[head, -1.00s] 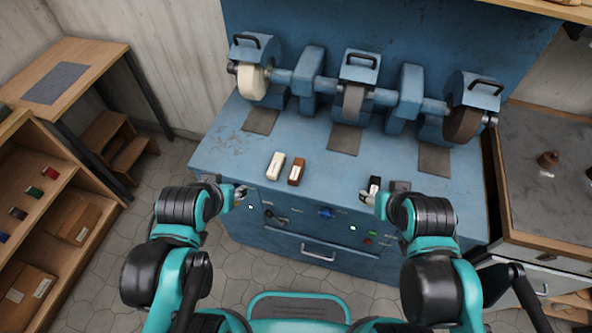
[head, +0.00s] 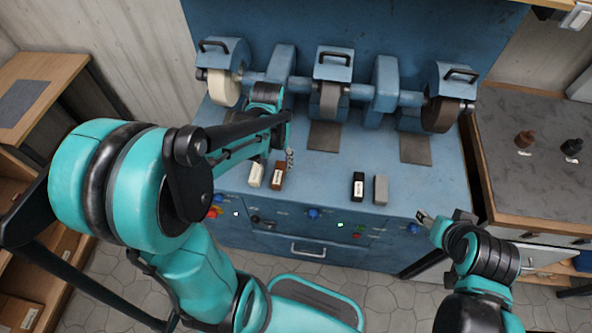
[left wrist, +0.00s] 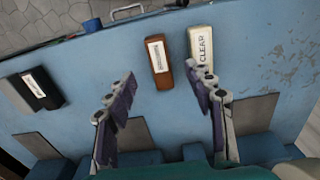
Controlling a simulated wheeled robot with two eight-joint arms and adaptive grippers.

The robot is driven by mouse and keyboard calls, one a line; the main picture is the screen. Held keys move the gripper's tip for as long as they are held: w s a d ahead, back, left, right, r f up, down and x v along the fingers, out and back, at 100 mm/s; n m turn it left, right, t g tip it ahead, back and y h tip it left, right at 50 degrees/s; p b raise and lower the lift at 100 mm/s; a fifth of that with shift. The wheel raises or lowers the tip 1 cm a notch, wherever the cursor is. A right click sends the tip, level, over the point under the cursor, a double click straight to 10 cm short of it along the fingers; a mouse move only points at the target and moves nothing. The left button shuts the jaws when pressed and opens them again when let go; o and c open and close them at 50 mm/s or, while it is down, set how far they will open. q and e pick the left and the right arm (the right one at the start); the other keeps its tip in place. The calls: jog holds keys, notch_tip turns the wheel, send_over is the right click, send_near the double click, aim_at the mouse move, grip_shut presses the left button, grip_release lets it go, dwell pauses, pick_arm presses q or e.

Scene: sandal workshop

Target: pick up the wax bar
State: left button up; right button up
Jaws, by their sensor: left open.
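Several small bars stand on the blue bench (head: 232,128). The white bar (head: 256,174) has a label reading "CLEAR" in the left wrist view (left wrist: 200,48). The brown bar (head: 278,175) is beside it, its label too small to read; it also shows in the left wrist view (left wrist: 160,62). Which bar is wax, I cannot tell. My left gripper (head: 289,160) is open and empty just behind the brown bar; in the left wrist view its fingertips (left wrist: 163,80) are apart, one near the white bar. My right gripper (head: 426,217) is by the bench's front right corner.
A black bar (head: 358,187) and a grey bar (head: 381,190) stand further right. Buffing wheels, cream (head: 226,88), grey (head: 329,100) and dark brown (head: 442,115), line the back. A side table (head: 500,165) on the right holds small dark items. The bench between the bar pairs is clear.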

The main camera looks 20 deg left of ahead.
aim_at(278, 177)
pick_arm(q)
notch_tip(278, 177, down, 3)
jog(key=shift+r+b, duration=0.1)
jog(key=shift+b, duration=0.5)
notch_tip(278, 177, down, 5)
jog(key=shift+w+f+b, duration=0.1)
jog(key=shift+w+b, duration=0.05)
jog(key=shift+b, duration=1.1)
grip_shut()
